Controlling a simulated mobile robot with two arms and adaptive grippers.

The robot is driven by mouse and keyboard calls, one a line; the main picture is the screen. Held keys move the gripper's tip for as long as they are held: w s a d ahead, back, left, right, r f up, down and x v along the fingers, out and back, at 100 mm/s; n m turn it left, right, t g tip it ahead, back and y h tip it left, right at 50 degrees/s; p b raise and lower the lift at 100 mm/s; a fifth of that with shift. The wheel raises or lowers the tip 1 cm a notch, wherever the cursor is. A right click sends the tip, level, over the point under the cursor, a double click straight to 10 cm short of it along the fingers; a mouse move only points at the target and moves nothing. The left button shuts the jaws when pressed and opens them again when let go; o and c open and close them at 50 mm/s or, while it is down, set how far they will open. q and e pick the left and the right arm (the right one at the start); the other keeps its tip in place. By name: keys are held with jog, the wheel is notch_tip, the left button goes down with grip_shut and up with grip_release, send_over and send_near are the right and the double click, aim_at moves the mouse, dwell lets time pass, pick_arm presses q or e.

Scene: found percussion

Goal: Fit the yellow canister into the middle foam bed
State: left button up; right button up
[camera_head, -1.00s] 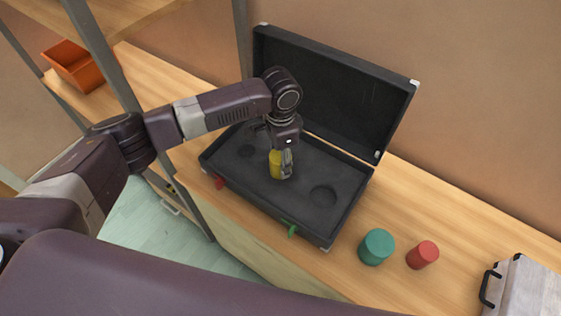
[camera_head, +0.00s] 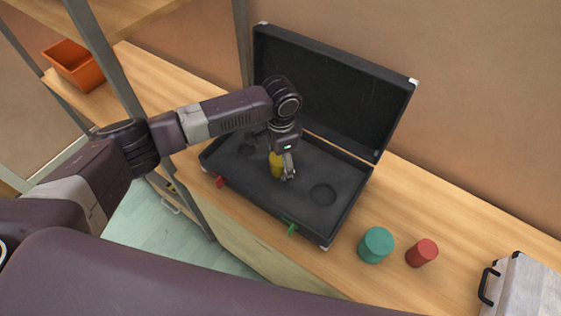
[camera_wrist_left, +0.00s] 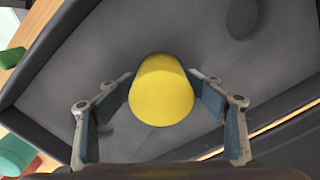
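The yellow canister (camera_head: 276,165) stands upright in the middle of the black case's foam (camera_head: 255,178), between two round beds. It hides the middle bed, so its depth in it is unclear. In the left wrist view the canister (camera_wrist_left: 160,92) is centred between my fingers. The right round bed (camera_head: 323,194) is empty. My right gripper is out of view.
The case lid (camera_head: 335,95) stands open behind. Red (camera_head: 220,182) and green (camera_head: 292,229) latches are on its front. A teal canister (camera_head: 376,245) and red canister (camera_head: 422,253) stand right of it. A silver case (camera_head: 530,285) and orange bin (camera_head: 75,65) lie farther out.

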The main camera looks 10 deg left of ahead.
pick_arm(q)
jog(key=shift+s+f, duration=0.1)
jog(key=shift+f, duration=0.2)
jog(key=shift+r, duration=0.2)
jog(key=shift+r, duration=0.3)
notch_tip(320, 180, up, 13)
jog(key=shift+f+b, duration=0.15)
jog(key=shift+b, duration=0.5)
